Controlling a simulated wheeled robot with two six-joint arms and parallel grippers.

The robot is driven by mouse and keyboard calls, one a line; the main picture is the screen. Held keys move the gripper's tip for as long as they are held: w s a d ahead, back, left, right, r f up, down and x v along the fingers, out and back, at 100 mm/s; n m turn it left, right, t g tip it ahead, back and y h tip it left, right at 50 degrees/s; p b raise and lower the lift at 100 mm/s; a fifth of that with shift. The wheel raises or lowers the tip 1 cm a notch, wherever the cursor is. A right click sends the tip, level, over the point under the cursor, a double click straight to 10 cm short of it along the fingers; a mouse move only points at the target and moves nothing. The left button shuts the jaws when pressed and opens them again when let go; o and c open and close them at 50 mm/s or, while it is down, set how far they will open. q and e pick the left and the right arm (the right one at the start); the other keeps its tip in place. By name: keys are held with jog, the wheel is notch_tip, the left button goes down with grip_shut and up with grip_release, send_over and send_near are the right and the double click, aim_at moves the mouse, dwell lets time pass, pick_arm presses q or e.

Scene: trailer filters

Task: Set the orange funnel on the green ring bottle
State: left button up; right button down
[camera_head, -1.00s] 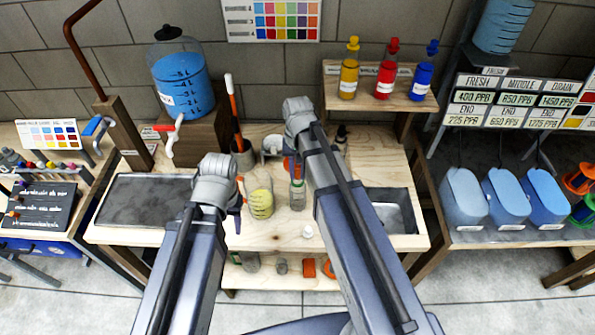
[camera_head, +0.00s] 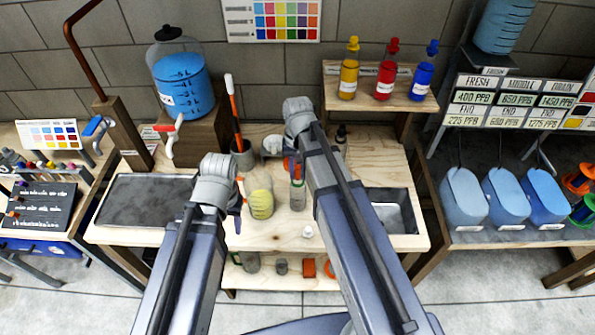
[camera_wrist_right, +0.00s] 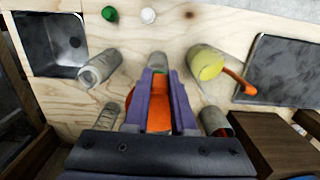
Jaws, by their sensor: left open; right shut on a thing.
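The clear bottle with a green ring (camera_head: 298,198) stands upright on the wooden bench, just below my right gripper (camera_head: 292,166). In the right wrist view, my right gripper (camera_wrist_right: 158,78) is shut on the orange funnel (camera_wrist_right: 158,119), which is partly hidden by the purple fingers. A bit of green (camera_wrist_right: 160,72) shows between the fingertips. The bottle's mouth is mostly hidden, so I cannot tell whether the funnel touches it. My left gripper (camera_head: 238,212) is open and empty, left of the yellow-filled jug.
The yellow-filled jug (camera_head: 261,202) stands close left of the bottle. Another clear bottle (camera_wrist_right: 98,68) stands to the other side. A white cap (camera_head: 307,231) and a green cap (camera_wrist_right: 109,14) lie near the bench's front. A tray (camera_head: 145,205) and a sink (camera_head: 395,215) flank the work area.

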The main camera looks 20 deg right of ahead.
jog(key=shift+f+b, duration=0.65)
jog(key=c, duration=1)
grip_release()
jog(key=shift+r, duration=0.1)
jog(key=r+p, duration=1)
jog(key=p, duration=0.1)
jog(key=shift+w+r, duration=0.3)
jog(key=shift+r, duration=0.1)
